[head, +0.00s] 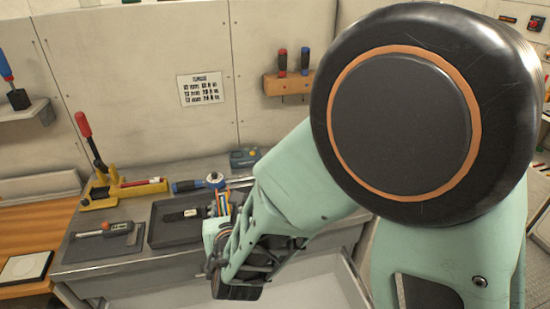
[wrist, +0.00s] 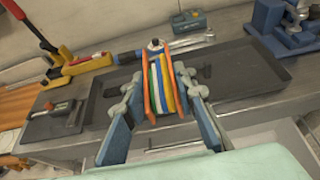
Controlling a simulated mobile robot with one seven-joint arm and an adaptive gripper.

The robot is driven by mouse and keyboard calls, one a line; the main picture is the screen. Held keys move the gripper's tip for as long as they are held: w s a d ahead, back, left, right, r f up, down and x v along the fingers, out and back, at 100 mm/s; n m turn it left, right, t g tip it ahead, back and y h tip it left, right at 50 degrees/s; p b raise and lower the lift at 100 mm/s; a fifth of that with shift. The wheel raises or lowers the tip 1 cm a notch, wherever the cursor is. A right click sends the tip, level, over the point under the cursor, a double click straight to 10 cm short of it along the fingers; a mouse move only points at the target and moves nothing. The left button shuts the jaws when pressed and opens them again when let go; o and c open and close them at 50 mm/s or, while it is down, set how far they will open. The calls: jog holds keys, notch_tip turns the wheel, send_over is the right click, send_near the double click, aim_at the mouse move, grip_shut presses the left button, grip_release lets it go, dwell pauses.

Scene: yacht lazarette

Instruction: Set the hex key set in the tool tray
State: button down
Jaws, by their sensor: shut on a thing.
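The hex key set, a row of orange, green, white, blue and yellow strips (wrist: 162,84), is held between the fingers of my gripper (wrist: 160,98) in the wrist view. In the head view its coloured tips (head: 223,203) show beside my gripper (head: 217,224), partly hidden by the arm. The tool tray (head: 165,234) is dark, shallow and rimmed, on the grey workbench. It also shows in the wrist view (wrist: 250,88), behind and to both sides of the set. The set appears over the tray; I cannot tell whether it touches it. A dark tool (head: 180,215) lies in the tray.
A blue-handled tool (head: 188,185) lies behind the tray, near a teal box (head: 244,157). A yellow tool with a red lever (head: 105,182) stands back left. A blue vise (wrist: 288,28) stands at right.

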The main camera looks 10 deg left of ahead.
jog(key=shift+w+a+f+b, duration=0.65)
jog(key=shift+w+f, duration=0.6)
jog(key=shift+f, duration=0.5)
jog(key=shift+w+a+f+b, duration=0.5)
jog(key=shift+w+f+b, duration=0.25)
jog(key=shift+w+f, duration=0.75)
jog(key=shift+w+a+f+b, duration=0.65)
jog(key=shift+w+f, duration=0.4)
jog(key=shift+f, duration=0.9)
jog(key=shift+f+b, duration=0.2)
jog(key=shift+b, duration=0.1)
jog(key=c, duration=2)
grip_release()
jog(key=o, duration=0.4)
jog(key=shift+r, duration=0.15)
